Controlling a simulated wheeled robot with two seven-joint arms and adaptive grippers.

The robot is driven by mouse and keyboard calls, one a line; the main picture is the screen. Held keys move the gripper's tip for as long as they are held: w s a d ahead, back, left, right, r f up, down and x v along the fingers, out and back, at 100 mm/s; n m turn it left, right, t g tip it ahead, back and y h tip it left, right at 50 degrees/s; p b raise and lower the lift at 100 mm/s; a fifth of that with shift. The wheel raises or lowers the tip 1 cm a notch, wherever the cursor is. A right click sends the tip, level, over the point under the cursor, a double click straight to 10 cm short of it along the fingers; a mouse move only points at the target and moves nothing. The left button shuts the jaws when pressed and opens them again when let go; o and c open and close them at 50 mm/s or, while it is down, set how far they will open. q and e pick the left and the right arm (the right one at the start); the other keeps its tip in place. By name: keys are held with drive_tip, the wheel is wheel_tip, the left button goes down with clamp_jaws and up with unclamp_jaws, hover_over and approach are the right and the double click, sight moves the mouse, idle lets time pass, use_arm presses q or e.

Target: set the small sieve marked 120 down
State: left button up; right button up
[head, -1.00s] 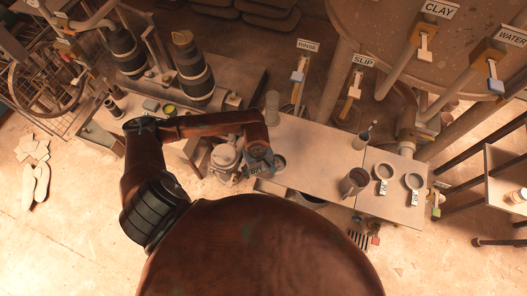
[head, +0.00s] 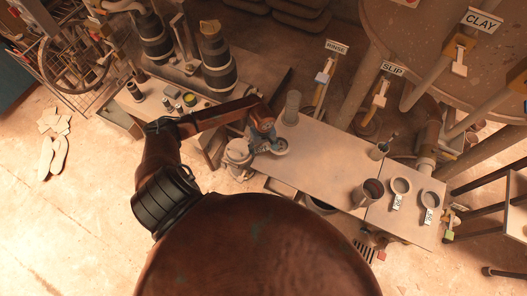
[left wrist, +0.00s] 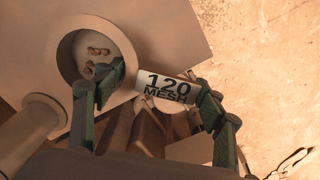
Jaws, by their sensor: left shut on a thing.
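The small sieve marked 120 (left wrist: 73,66) is a round pan with several small lumps in it, and its white tag (left wrist: 166,88) reads "120 MESH". My left gripper (left wrist: 161,92) is shut on the tag end, one dark green finger on each side. In the head view my left gripper (head: 264,138) is over the left end of the pale table (head: 325,158), with the sieve (head: 281,147) just right of it. I cannot tell whether the sieve touches the table. My right gripper is not in view.
A mug (head: 369,192), a cup (head: 379,150) and two tagged sieves (head: 401,185) (head: 430,198) are farther right. The table's middle is clear.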

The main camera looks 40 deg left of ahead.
use_arm(q)
wheel_tip(320, 180, down, 4)
drive_tip(key=shift+w+a+r, duration=0.15)
drive_tip(key=shift+r, duration=0.1)
drive_tip(key=shift+f+b, duration=0.1)
drive_tip(key=shift+b, duration=0.2)
drive_tip(key=o, duration=1.2)
drive_tip(key=shift+r, duration=0.2)
wheel_tip(320, 180, up, 10)
drive_tip(key=shift+r+p, duration=0.2)
drive_tip(key=shift+p, duration=0.6)
drive_tip(key=shift+r, duration=0.75)
